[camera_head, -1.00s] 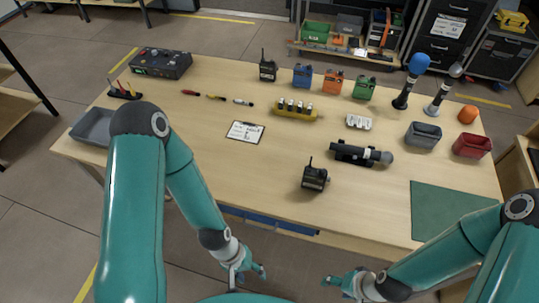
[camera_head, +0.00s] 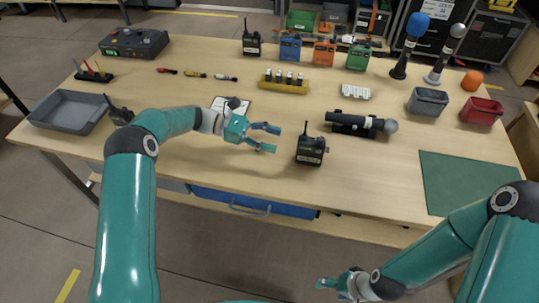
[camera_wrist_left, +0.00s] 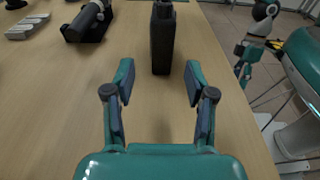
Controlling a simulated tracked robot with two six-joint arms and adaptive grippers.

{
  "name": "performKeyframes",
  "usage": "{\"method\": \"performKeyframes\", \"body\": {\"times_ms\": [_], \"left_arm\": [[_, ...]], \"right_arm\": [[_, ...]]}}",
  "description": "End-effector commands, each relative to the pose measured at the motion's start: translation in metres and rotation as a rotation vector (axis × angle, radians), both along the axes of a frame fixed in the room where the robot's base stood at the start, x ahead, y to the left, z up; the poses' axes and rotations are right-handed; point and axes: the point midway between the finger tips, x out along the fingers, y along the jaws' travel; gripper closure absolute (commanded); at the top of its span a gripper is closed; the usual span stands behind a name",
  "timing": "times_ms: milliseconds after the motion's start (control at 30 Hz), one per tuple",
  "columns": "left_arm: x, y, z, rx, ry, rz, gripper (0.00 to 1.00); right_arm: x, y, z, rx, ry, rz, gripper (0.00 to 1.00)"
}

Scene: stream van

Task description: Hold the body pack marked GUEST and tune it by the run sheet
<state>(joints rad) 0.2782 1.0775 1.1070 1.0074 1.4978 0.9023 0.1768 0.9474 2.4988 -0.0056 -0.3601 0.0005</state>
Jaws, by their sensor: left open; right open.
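A black body pack (camera_head: 311,150) with a short antenna stands upright near the table's front middle. Similar black packs stand at the back (camera_head: 252,42) and at the left (camera_head: 121,113), partly behind my left arm. I cannot read GUEST on any of them. My left gripper (camera_head: 277,138) is open and empty, its fingers pointing at the front pack from its left. In the left wrist view that pack (camera_wrist_left: 162,42) is just beyond the open fingertips (camera_wrist_left: 158,85), not touched. The run sheet (camera_head: 228,103) is partly hidden by my left gripper. My right gripper (camera_head: 334,284) is open, low before the table's front edge.
A black microphone (camera_head: 360,123) lies in a cradle right of the front pack. A grey tray (camera_head: 68,112) is left; a green mat (camera_head: 465,183) lies right.

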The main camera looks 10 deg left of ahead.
Motion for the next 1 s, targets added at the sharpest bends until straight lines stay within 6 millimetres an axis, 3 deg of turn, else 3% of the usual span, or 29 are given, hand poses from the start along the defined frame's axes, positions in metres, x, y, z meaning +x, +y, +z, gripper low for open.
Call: {"method": "performKeyframes", "body": {"times_ms": [67, 367, 767, 1000], "left_arm": [[0.0, 0.002, -0.012, 0.0, 0.005, 0.004, 0.45], [-0.001, -0.012, -0.013, 0.001, 0.007, 0.003, 0.45], [-0.002, -0.059, -0.02, 0.002, 0.006, 0.001, 0.45], [-0.001, -0.083, -0.026, 0.002, 0.006, 0.002, 0.45]], "right_arm": [[0.0, 0.0, -0.01, 0.0, -0.001, 0.0, 0.35], [0.0, 0.0, -0.004, 0.0, -0.001, 0.0, 0.35], [0.0, 0.0, 0.005, 0.0, -0.001, 0.0, 0.35], [0.0, 0.0, -0.002, 0.0, -0.001, 0.0, 0.35]]}}
